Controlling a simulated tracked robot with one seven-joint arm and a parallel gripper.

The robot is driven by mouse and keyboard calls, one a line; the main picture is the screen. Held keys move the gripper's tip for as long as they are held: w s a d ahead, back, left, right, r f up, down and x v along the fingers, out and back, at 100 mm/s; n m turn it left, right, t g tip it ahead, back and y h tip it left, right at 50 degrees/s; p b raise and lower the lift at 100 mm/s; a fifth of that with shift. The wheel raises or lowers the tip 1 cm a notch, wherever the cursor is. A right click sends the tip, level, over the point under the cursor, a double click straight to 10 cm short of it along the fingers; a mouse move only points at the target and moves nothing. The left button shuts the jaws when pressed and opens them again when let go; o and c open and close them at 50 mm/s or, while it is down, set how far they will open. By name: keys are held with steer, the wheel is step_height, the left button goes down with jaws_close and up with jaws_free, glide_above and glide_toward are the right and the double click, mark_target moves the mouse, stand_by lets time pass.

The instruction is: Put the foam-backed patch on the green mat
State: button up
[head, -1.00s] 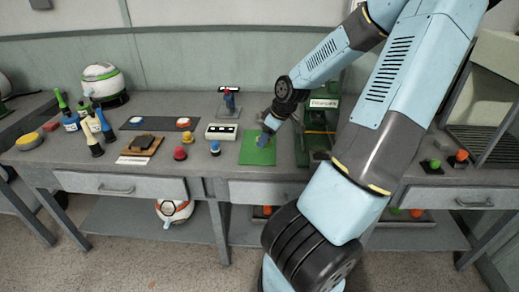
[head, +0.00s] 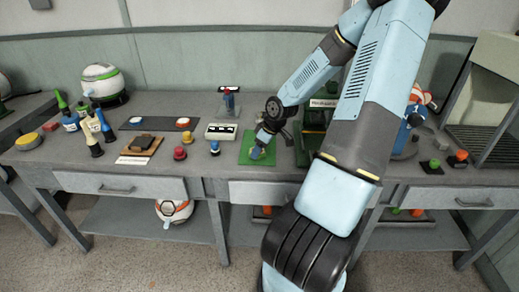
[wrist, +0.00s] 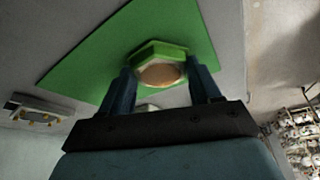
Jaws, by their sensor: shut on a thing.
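The green mat (head: 245,150) lies flat near the front edge of the table, and it fills the upper part of the wrist view (wrist: 85,75). My gripper (wrist: 163,71) is shut on a six-sided green piece with a round tan face, which I take for the foam-backed patch (wrist: 160,74). The patch sits between the two blue fingertips, over the mat. I cannot tell whether it touches the mat. In the head view my gripper (head: 257,152) points down at the right part of the mat, and the patch is too small there to make out.
Left of the mat are a blue button (head: 215,148), a red button (head: 180,153) and a white switch box (head: 221,132). A dark green machine (head: 312,140) stands close on the right, partly behind my arm.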

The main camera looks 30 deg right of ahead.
steer(key=shift+f, duration=0.15)
steer(key=o, duration=1)
